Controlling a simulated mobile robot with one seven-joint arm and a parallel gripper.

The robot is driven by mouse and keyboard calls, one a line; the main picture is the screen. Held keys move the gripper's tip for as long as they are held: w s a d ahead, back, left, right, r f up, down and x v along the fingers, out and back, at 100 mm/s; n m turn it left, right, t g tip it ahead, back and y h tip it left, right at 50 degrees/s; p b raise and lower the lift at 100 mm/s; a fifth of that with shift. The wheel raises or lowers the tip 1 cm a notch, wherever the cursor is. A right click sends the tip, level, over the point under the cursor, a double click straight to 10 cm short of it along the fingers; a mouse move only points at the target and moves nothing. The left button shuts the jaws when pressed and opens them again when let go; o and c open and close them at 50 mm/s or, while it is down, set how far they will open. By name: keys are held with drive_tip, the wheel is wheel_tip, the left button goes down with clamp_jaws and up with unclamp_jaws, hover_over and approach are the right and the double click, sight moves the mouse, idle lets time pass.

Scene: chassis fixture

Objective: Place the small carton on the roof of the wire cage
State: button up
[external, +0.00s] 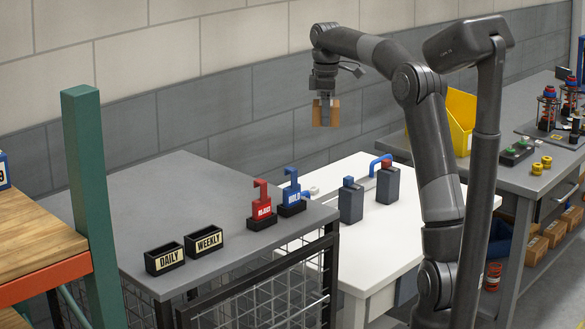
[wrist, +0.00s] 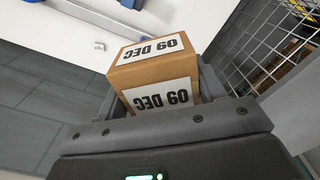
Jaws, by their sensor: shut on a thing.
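The small carton (external: 326,113) is brown cardboard, with white labels reading "09 DEC" in the wrist view (wrist: 155,70). My gripper (external: 325,98) is shut on it and holds it in the air, above and behind the white bench. The wire cage (external: 270,292) stands at the left, with dark mesh sides and a flat grey roof (external: 190,205). The carton is to the right of the roof and higher than it. In the wrist view the fingers (wrist: 150,100) flank the carton.
On the roof stand black trays marked DAILY (external: 164,258) and WEEKLY (external: 204,242), a red tagged block (external: 262,210) and a blue tagged block (external: 291,196), along the front and right. The roof's back and middle are clear. A green post (external: 90,200) rises at left.

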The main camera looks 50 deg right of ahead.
drive_tip(key=w+a+r+n, duration=0.1)
drive_tip(key=w+a+n, duration=0.15)
drive_tip(key=a, duration=0.75)
drive_tip(key=w+a+r+n, duration=0.1)
drive_tip(key=w+a+n, duration=0.15)
drive_tip(key=a, duration=0.75)
drive_tip(key=n, duration=0.5)
hover_over(165, 205)
drive_tip(key=f, duration=0.3)
drive_tip(key=shift+d+f, duration=0.4)
drive_tip(key=shift+a+f, duration=0.2)
drive_tip(key=shift+a, duration=0.05)
drive_tip(key=shift+a+f, duration=0.1)
drive_tip(key=shift+f, duration=1.9)
